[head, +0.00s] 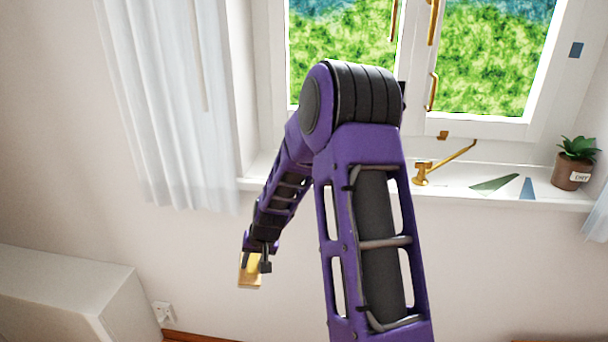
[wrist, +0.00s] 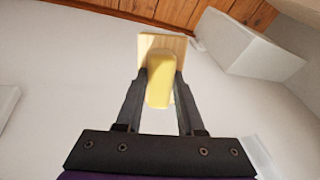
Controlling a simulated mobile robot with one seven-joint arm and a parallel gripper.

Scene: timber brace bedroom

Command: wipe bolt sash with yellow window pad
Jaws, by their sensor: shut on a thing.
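The yellow pad with a pale wooden-looking plate shows in the wrist view, its yellow body (wrist: 160,82) between the fingers of my gripper (wrist: 160,95). My gripper is shut on the pad. In the head view the pad (head: 249,272) hangs at the end of my arm, below and left of the sill, in front of the wall, and my gripper (head: 257,260) is small there. The window sash (head: 462,127), with a brass handle (head: 433,92), is above and right of the gripper, apart from it. My arm hides part of the window's middle.
A brass stay (head: 440,165), flat blue and green pieces (head: 495,184) and a potted plant (head: 573,163) are on the sill (head: 540,192) at right. A white curtain (head: 165,110) hangs left. A pale cabinet (head: 65,295) stands lower left. The wall below the sill is clear.

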